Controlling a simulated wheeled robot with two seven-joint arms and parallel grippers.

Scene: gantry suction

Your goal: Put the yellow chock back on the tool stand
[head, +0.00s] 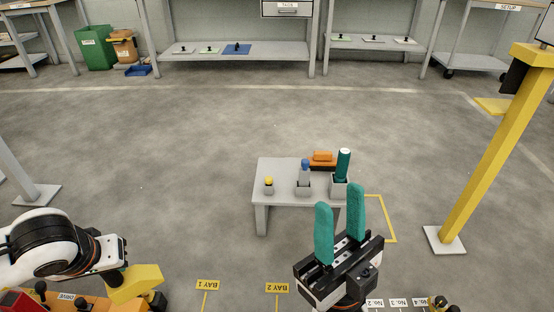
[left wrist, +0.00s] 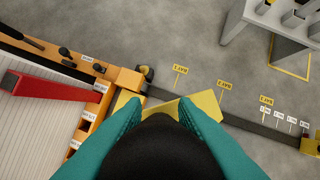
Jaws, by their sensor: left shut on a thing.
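The yellow chock (head: 137,283) is a wedge-like block at the lower left of the head view. My left gripper (left wrist: 159,103) is shut on it, and its fingers are hard to make out in the head view. In the left wrist view the yellow chock (left wrist: 207,104) shows at the teal fingertips, partly hidden by the gripper. The tool stand (head: 283,168) is a small grey table at the middle of the head view. My right gripper (head: 339,200) points up in front of the stand, its two teal fingers apart and empty.
The stand bears a yellow-topped piece (head: 269,182), a blue-topped tool (head: 305,170), a teal cylinder (head: 343,165) and an orange block (head: 322,158). A yellow post (head: 490,150) stands at right. An orange console (left wrist: 80,62) lies near my left gripper. Open floor surrounds the stand.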

